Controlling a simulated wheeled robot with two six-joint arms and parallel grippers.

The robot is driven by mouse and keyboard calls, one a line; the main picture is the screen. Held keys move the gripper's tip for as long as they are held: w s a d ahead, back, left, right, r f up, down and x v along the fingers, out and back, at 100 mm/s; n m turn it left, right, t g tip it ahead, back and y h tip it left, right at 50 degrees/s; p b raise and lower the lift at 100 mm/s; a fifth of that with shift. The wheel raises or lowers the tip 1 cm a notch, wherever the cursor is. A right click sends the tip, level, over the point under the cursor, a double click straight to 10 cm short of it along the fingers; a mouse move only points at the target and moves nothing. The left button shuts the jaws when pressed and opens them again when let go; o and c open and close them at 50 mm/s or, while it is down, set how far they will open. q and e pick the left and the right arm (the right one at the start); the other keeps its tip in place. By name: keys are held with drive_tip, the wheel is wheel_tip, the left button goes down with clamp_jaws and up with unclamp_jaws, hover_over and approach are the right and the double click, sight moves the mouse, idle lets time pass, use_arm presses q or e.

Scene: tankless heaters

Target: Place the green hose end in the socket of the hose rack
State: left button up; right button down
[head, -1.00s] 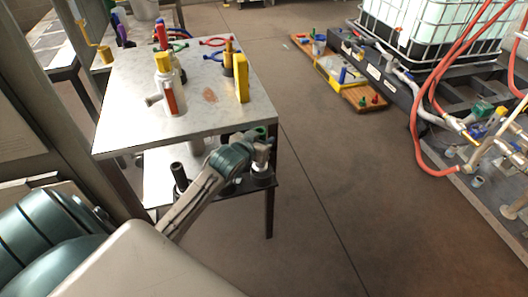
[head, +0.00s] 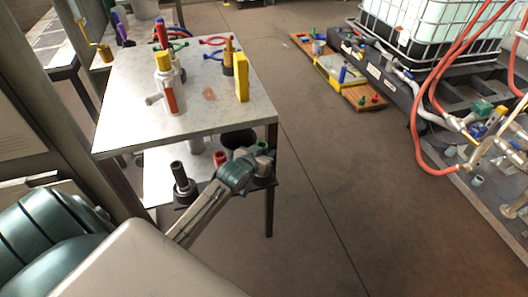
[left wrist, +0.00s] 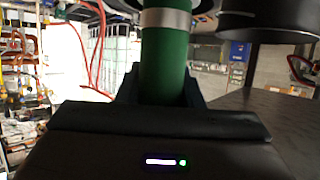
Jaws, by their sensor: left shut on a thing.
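The green hose end (left wrist: 165,65) stands upright between the fingers of my left gripper (left wrist: 165,92) in the left wrist view, with a silver band near its top. In the head view a small part of the green hose end (head: 262,146) shows above my left gripper (head: 263,156), at the right front of the lower shelf. The gripper is shut on it. A dark rack-like base (head: 187,196) with an upright black hose end (head: 178,174) stands on that shelf, partly hidden by my arm. I cannot make out the green hose end's socket. My right gripper is out of view.
The metal table top (head: 205,115) overhangs the lower shelf and carries a yellow block (head: 241,78) and tools. A red-topped piece (head: 219,158) and a dark round container (head: 238,140) stand close behind my left arm. Open floor (head: 340,190) lies right of the table.

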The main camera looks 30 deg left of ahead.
use_arm(q)
drive_tip(key=o, duration=1.1)
drive_tip(key=shift+f, duration=0.15)
drive_tip(key=shift+o, duration=0.4)
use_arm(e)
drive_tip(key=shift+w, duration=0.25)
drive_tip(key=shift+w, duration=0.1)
use_arm(q)
drive_tip(key=v, duration=1.2)
drive_tip(key=shift+r, duration=0.3)
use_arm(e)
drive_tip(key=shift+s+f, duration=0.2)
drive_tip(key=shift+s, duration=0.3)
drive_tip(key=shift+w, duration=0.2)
